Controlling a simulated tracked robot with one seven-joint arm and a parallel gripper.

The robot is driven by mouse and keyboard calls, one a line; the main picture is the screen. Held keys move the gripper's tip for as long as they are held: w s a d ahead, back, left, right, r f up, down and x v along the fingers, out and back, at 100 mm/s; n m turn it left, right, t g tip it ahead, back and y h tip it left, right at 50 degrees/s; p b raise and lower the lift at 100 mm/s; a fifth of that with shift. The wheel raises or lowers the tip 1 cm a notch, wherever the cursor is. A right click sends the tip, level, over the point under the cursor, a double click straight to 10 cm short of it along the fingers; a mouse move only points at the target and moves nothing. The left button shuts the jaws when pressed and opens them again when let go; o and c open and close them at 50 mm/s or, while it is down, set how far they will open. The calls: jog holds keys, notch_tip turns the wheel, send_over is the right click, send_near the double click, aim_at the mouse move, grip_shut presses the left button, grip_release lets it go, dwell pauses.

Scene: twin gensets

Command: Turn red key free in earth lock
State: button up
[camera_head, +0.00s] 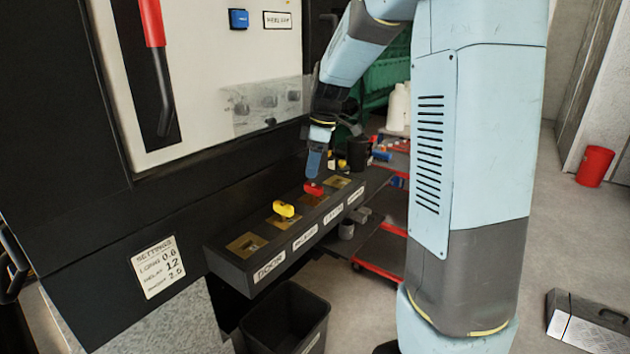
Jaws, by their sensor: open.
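The red key (313,188) sits in the third lock from the left on a dark lock box (232,266). The label in front of that lock is small and seems to read EARTH. My gripper (316,172) hangs just above the red key, fingers pointing down. It is open; one finger hides the other, and I cannot tell whether it touches the key. A yellow key (284,209) sits in the second lock. The first lock plate (247,245), labelled DOOR, has no key. The fourth plate (337,183) is partly behind my gripper's line.
A dark cabinet with a red-handled lever (152,25) rises behind the box. A black bin (286,318) stands below it. A red-shelved cart (383,250) with bottles is behind my arm. A red bucket (594,166) and metal case (588,322) are at right.

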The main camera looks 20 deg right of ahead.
aim_at(313, 184)
jog(key=shift+m, duration=1.1)
jog(key=m, duration=0.3)
jog(key=s+m+t+h, duration=0.1)
jog(key=shift+d+f+m, duration=0.3)
jog(key=shift+w+a+f, duration=0.1)
jog(key=shift+w+f, duration=0.05)
jog(key=shift+f, duration=0.75)
jog(key=shift+w+a+f, duration=0.1)
jog(key=shift+w+f, duration=0.1)
jog(key=shift+f, duration=0.7)
jog(key=shift+w+a+f, duration=0.1)
jog(key=shift+w+f, duration=0.05)
jog(key=shift+f, duration=0.75)
